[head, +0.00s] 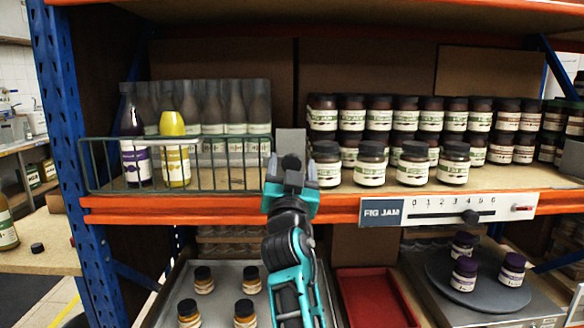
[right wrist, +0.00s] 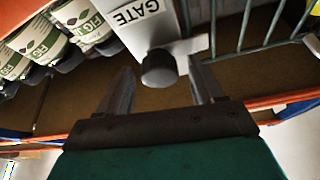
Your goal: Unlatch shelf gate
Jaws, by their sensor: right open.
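The shelf gate (head: 230,165) is a green wire panel across the left part of the shelf front, in front of the bottles. At its right end stands a grey latch plate (head: 291,140) with a dark round knob (head: 291,162). In the right wrist view the plate (right wrist: 142,22) reads "GATE", and the knob (right wrist: 158,70) sits at its end by a pale bar (right wrist: 190,45) reaching the gate wires (right wrist: 243,25). My right gripper (head: 291,178) is open, its fingertips on either side of the knob, with visible gaps. My left gripper is not in view.
Behind the gate stand a purple bottle (head: 135,140), a yellow bottle (head: 174,150) and several clear ones. Fig jam jars (head: 327,165) stand close right of the latch. An orange shelf edge (head: 150,209) runs below. Lower down are a jar tray (head: 222,300), a red tray (head: 375,300) and a turntable (head: 480,290).

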